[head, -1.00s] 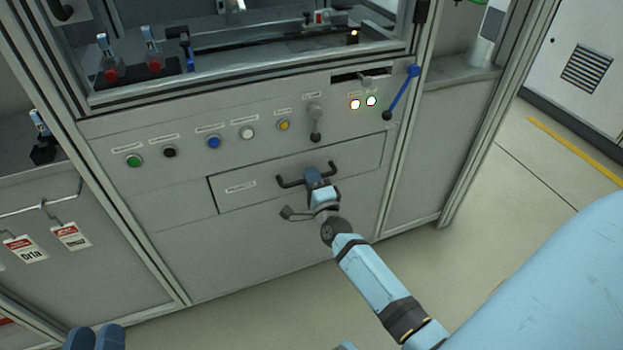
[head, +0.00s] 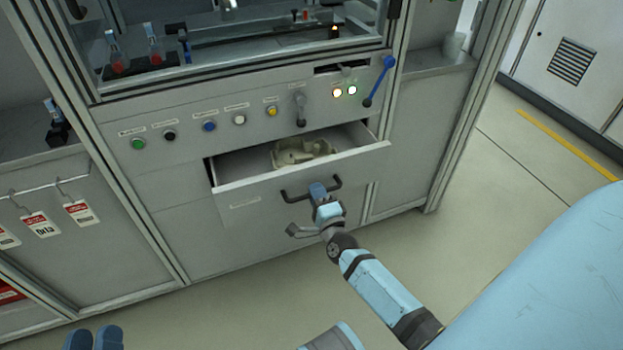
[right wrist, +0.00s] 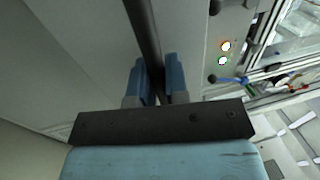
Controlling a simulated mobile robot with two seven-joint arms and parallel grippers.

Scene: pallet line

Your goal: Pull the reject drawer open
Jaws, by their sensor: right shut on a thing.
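The reject drawer (head: 243,205) is part-way out of the grey cabinet front, and its open top shows a beige moulded object (head: 303,152) inside. My right gripper (head: 318,190) is shut on the dark drawer handle (head: 294,196) near its middle. In the right wrist view the handle bar (right wrist: 143,40) runs between the two blue fingers (right wrist: 158,82). My left gripper (head: 93,338) shows only as two blue fingertips at the bottom left edge, spaced apart, clear of the cabinet.
Above the drawer is a row of coloured buttons (head: 209,126), a grey lever (head: 300,108) and a blue-handled lever (head: 379,82). Red-and-white tags (head: 80,211) hang at the left. The floor (head: 480,240) to the right is clear.

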